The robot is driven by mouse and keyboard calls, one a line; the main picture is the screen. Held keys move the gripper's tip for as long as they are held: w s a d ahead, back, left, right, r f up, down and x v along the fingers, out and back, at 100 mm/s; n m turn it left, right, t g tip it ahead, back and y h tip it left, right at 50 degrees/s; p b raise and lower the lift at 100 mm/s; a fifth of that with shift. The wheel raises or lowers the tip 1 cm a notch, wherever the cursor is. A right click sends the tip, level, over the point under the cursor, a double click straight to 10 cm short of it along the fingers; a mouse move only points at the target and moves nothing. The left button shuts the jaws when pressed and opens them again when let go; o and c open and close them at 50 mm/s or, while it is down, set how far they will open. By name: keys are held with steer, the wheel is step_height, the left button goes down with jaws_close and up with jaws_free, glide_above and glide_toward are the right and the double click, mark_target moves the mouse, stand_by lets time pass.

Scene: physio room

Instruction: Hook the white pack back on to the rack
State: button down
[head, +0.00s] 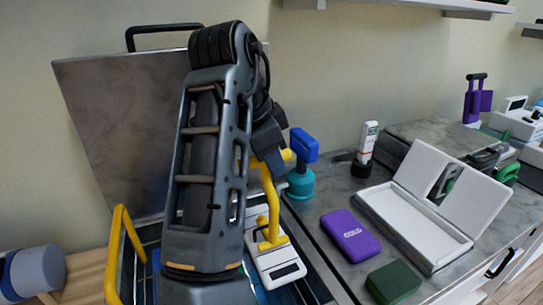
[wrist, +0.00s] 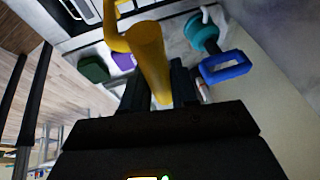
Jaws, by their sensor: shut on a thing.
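My gripper (wrist: 158,98) is shut on a yellow handle (wrist: 147,50), which runs between the jaws in the wrist view. In the head view my arm hides most of the gripper, and the yellow handle (head: 268,190) bends down from it. Its lower end is over a white pack (head: 262,258) with dark slots, at the right edge of an open metal tank. I cannot tell whether handle and pack are joined. The white pack shows partly at the top left of the wrist view (wrist: 87,10). The rack inside the tank is mostly hidden by my arm.
A yellow loop (head: 117,245) rises at the tank's left side; the metal lid (head: 115,120) stands behind. On the counter are a teal-and-blue item (head: 301,182), a purple cold pack (head: 349,236), a dark green block (head: 392,282) and an open white case (head: 405,222).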

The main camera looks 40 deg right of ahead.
mark_target(268, 180)
steer(key=shift+f+b, duration=2.4)
steer(key=shift+f, duration=0.9)
steer(key=shift+s, duration=0.1)
stand_by(0.5)
